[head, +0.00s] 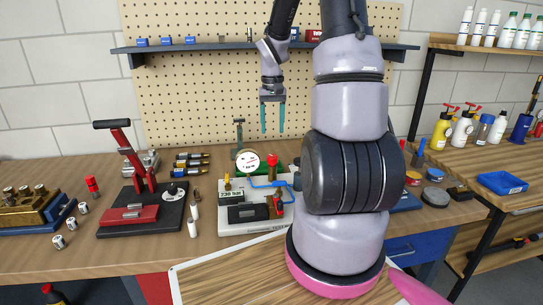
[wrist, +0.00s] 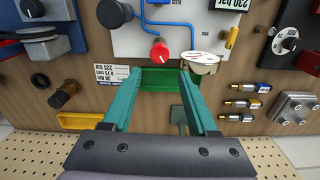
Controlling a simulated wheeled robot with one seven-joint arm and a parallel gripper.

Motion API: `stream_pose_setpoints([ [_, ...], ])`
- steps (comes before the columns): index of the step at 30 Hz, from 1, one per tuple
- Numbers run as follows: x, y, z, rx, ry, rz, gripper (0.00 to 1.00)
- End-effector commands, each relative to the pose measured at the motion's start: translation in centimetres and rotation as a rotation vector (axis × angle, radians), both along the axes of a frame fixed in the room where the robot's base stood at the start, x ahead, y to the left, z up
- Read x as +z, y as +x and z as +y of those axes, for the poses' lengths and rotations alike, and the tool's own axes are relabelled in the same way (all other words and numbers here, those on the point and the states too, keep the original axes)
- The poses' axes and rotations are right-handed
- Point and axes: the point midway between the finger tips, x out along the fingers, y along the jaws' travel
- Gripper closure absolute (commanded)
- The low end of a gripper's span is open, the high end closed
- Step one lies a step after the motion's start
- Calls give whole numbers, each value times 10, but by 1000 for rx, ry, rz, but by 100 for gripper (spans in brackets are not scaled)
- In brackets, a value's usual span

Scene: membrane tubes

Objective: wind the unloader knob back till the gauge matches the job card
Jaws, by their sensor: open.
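The red unloader knob (head: 272,160) stands on a pump unit with blue pipes on a white base plate (head: 240,228). In the wrist view the knob (wrist: 159,52) shows a pale mark on its top. The round white gauge (head: 247,160) is just left of it; in the wrist view the gauge (wrist: 202,64) is seen edge-on, its reading illegible. A white printed card (wrist: 113,76) seems to read 225 bar. Another label (head: 230,193) seems to read 230 bar. My gripper (head: 272,130) is open and empty, above the knob, apart from it.
A green tray (wrist: 160,79) lies behind the knob. A shelf (head: 265,46) runs along the pegboard behind my arm. My arm hides the bench right of the unit.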

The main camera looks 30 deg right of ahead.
Motion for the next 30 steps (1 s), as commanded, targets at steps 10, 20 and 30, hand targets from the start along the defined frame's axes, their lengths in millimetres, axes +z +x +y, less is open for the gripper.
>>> stream_pose_setpoints([
  [10,-44,0,-1,1,3,8,41],
  [20,-99,0,-1,0,2,6,41],
  [30,-111,1,-1,0,1,3,41],
])
